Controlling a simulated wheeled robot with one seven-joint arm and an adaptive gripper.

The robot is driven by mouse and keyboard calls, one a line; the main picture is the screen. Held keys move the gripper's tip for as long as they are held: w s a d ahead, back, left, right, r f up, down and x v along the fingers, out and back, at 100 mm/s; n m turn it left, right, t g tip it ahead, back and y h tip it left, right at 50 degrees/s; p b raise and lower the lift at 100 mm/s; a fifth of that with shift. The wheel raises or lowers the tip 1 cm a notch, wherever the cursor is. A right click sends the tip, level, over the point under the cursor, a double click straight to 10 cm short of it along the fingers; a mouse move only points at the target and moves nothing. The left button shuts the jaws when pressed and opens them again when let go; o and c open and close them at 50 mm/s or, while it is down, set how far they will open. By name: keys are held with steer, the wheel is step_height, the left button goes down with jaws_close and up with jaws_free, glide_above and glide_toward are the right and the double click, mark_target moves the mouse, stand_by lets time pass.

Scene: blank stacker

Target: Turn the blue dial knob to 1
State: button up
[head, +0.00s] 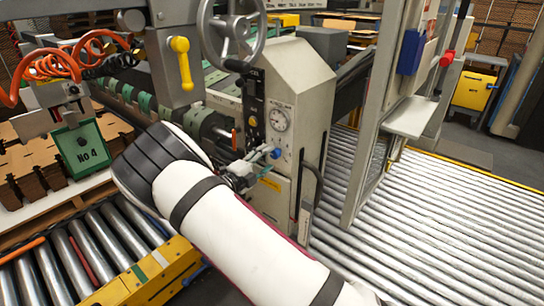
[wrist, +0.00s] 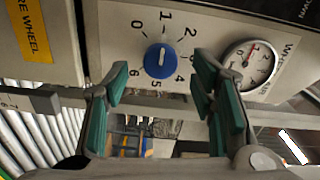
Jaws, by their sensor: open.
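The blue dial knob (wrist: 159,62) is on a pale panel, ringed by the numbers 0 to 6. Its white line runs nearly upright, its upper end towards the 1; I cannot tell which end is the pointer. In the head view the knob (head: 276,153) sits on the front of the grey machine (head: 300,85), below a round gauge. My gripper (wrist: 161,72) is open, its green-padded fingers to the left and right of the knob, apart from it. The right fingertip hides the 3. In the head view my gripper (head: 252,170) is just left of the knob.
A round gauge (wrist: 252,65) is right of the dial, close to the right finger. A yellow label (wrist: 28,30) is at the left. In the head view a handwheel (head: 232,30) is above, and a roller conveyor (head: 430,225) fills the right.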

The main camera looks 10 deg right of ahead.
steer(key=v, duration=0.8)
steer(key=s+d+r+m+g+y+p, duration=0.25)
steer(key=s+d+r+m+g, duration=0.25)
steer(key=s+d+r+m, duration=0.45)
steer(key=s+d+r+m+g+y+p, duration=0.25)
steer(key=s+d+r+m+g, duration=0.25)
steer(key=s+r+m, duration=0.5)
steer(key=s+a+r+m+t+y+p, duration=0.1)
steer(key=s+r+m+y, duration=0.2)
steer(key=s+m, duration=0.5)
steer(key=s+a+r+m+t+y+p, duration=0.1)
steer(key=s+a+r+m+y+p, duration=0.1)
steer(key=s+m, duration=0.7)
steer(key=s+a+r+m+t+y+p, duration=0.1)
steer(key=s+r+m+y, duration=0.3)
steer(key=s+m, duration=0.4)
steer(key=shift+s+a+r+t+y+p, duration=0.3)
steer(key=shift+s+a+r+p, duration=0.25)
steer(key=shift+s+r+p, duration=0.3)
